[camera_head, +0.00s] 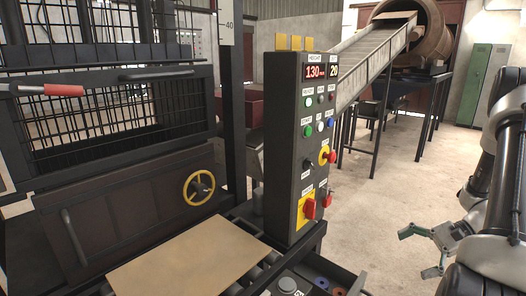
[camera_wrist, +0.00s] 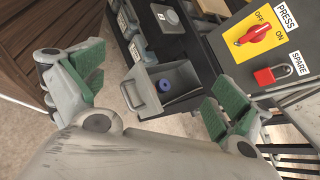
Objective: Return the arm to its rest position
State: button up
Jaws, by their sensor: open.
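My arm stands at the right edge of the head camera view. My gripper (camera_head: 424,252) hangs low there, over the floor and to the right of the control panel (camera_head: 290,150). In the wrist view my gripper (camera_wrist: 150,95) has its two green-padded fingers spread wide apart. The gripper appears apart from the panel and the bins.
The control panel carries buttons and a red switch (camera_wrist: 258,34) marked PRESS, with a red padlock (camera_wrist: 272,74) below it. A roller table with a tan board (camera_head: 188,258) lies in front of a caged machine. A conveyor (camera_head: 372,58) rises to a drum (camera_head: 425,32). Open floor (camera_head: 385,195) lies between.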

jog(key=s+a+r+n+g+h, duration=0.1)
jog(key=s+a+r+n+h, duration=0.2)
jog(key=r, duration=0.5)
jog(key=a+r+n+g+h, duration=0.1)
jog(key=a+r+n+h, duration=0.25)
jog(key=r, duration=0.55)
jog(key=s+a+r+n+t+h, duration=0.3)
jog(key=s+r+n+t+h, duration=0.2)
jog(key=s+r+n, duration=0.3)
notch_tip(320, 180, up, 3)
jog(key=shift+s+r+h, duration=0.2)
jog(key=shift+s+h, duration=0.15)
jog(key=shift+s, duration=0.75)
